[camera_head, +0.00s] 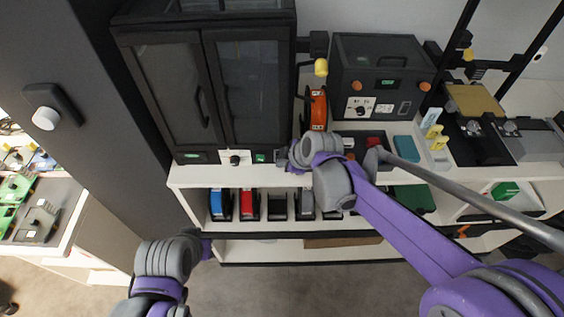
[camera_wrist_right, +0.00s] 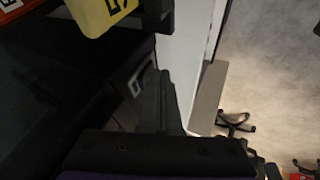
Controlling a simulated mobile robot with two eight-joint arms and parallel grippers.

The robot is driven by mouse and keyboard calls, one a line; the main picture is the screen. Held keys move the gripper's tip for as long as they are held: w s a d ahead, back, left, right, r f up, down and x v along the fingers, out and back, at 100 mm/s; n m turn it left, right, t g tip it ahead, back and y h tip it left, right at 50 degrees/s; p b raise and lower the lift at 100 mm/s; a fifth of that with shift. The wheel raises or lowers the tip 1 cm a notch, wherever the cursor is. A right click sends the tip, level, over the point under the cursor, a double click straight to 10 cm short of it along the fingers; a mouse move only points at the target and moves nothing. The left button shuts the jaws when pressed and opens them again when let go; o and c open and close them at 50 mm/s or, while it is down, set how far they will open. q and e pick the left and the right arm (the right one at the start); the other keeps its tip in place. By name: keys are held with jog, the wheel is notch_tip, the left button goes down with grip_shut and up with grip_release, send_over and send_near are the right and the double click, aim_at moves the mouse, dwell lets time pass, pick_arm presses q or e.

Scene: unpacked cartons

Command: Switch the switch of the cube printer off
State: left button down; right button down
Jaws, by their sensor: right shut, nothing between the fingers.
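A tall black printer cabinet (camera_head: 213,92) with two glazed doors stands at the left end of the white shelf unit. Its lower front strip carries a white-ringed knob (camera_head: 235,160) and a small green-lit switch (camera_head: 260,157). My right gripper (camera_head: 282,158) is just right of that switch, near the cabinet's lower right corner. It is shut and empty; contact with the switch cannot be told. In the right wrist view, a gripper finger (camera_wrist_right: 158,103) lies close to a pale-framed switch (camera_wrist_right: 137,82) on a dark front. The switch's position is unclear. My left gripper is not visible.
A smaller black machine (camera_head: 378,80) with a dial stands to the right. An orange spool (camera_head: 317,109) sits between the machines. Several coloured spools stand on the shelf below. A dark column (camera_head: 100,100) is close on the left. The floor (camera_head: 270,285) in front is clear.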

jog(key=shift+w+r+p, duration=0.1)
jog(key=shift+r+p, duration=0.4)
jog(key=shift+r, duration=0.35)
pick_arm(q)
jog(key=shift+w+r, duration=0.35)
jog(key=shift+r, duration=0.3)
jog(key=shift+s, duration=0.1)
